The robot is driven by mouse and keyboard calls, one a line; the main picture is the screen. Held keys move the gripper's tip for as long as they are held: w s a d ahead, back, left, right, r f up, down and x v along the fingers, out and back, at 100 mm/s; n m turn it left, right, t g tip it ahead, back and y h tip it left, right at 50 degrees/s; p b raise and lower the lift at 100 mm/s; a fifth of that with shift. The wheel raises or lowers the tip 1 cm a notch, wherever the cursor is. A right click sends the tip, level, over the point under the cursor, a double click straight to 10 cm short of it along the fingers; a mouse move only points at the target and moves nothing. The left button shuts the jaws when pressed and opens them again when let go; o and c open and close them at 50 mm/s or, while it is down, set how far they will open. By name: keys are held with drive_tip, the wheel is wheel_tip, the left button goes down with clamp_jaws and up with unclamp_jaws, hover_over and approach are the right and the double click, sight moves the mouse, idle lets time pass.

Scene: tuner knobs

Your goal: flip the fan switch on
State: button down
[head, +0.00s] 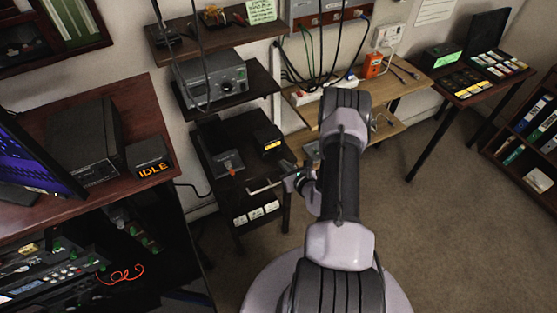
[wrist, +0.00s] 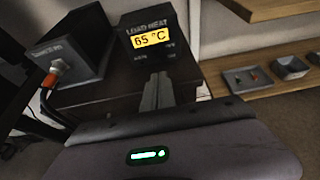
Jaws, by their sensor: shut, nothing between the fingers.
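I cannot read a fan label on any switch. A dark box (wrist: 72,48) at the left of the wrist view has a lever with an orange tip (wrist: 53,71) at its front; its small lettering is unclear.
A small grey box with an orange part (wrist: 254,78) and a second grey box (wrist: 290,67) sit on the wooden shelf at right. A radio unit (head: 212,80) stands on a shelf above. The left desk (head: 165,140) bears an IDLE display (head: 152,168). Carpet at right is clear.

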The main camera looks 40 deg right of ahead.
sight(275, 154)
drive_tip(key=shift+w+r+b+x, duration=0.1)
drive_tip(key=shift+r+b+x, duration=0.1)
drive_tip(key=shift+x, duration=0.6)
drive_tip(key=shift+w+r+b+x, duration=0.1)
drive_tip(key=shift+r+b+x, duration=0.05)
drive_tip(key=shift+x, duration=0.7)
drive_tip(key=shift+w+r+b+x, duration=0.1)
drive_tip(key=shift+r+b+x, duration=0.1)
drive_tip(key=shift+x, duration=0.6)
drive_tip(key=shift+d, duration=0.1)
